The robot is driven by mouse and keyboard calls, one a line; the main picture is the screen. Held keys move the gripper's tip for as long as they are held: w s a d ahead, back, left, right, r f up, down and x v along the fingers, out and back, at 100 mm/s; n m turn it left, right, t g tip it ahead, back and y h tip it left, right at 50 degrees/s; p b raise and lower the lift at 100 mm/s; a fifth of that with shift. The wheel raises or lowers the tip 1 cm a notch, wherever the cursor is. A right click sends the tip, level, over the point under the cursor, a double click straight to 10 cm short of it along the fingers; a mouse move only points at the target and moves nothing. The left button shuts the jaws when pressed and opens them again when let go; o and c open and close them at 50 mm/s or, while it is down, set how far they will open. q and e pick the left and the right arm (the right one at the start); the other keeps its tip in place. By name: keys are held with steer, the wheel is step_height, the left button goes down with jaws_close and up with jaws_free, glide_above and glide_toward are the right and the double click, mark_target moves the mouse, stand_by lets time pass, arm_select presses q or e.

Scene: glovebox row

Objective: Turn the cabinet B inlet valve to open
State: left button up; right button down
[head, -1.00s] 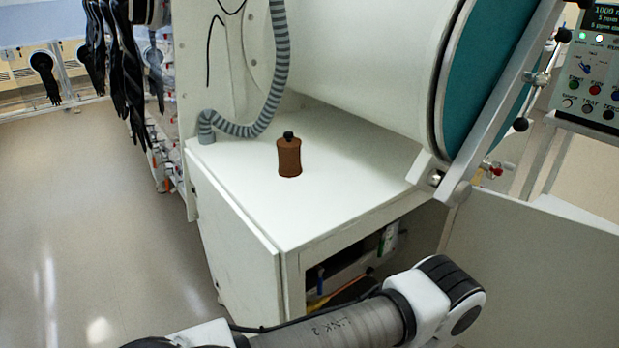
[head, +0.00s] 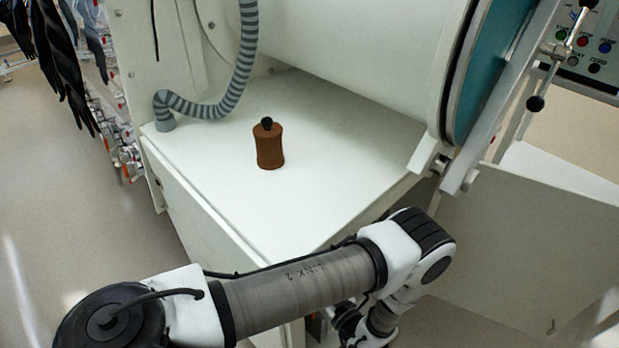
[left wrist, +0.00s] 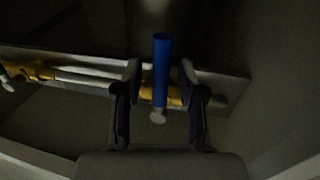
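In the left wrist view, a blue bar-shaped handle (left wrist: 161,62) with a pale round end stands upright in the picture, in front of a pale pipe (left wrist: 85,79) with yellow parts. I take it for the inlet valve's handle; no label is readable. My left gripper (left wrist: 160,76) is open, its two dark fingers on either side of the blue handle, with a visible gap at each side. In the head view my left arm reaches down to the front of the white cabinet (head: 315,205); its gripper is hidden there. My right gripper is out of view.
A brown bottle with a black knob (head: 269,147) stands on the cabinet top. A grey ribbed hose (head: 240,75) is behind it. An open panel (head: 530,225) stands at the right. The dark cabinet interior surrounds my left gripper closely.

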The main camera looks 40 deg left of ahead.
arm_select(q)
jaws_close()
steer(key=shift+d, duration=0.1)
steer(key=shift+n, duration=0.3)
steer(key=shift+w+r+n+y+b, duration=0.2)
steer(key=shift+w+n, duration=0.25)
steer(key=shift+n, duration=0.65)
steer(key=shift+w+r+n+y+b, duration=0.2)
steer(key=shift+w+n, duration=0.2)
steer(key=shift+n, duration=0.7)
steer(key=shift+w+r+n+y+b, duration=0.15)
steer(key=shift+w+n, duration=0.3)
steer(key=shift+n, duration=0.65)
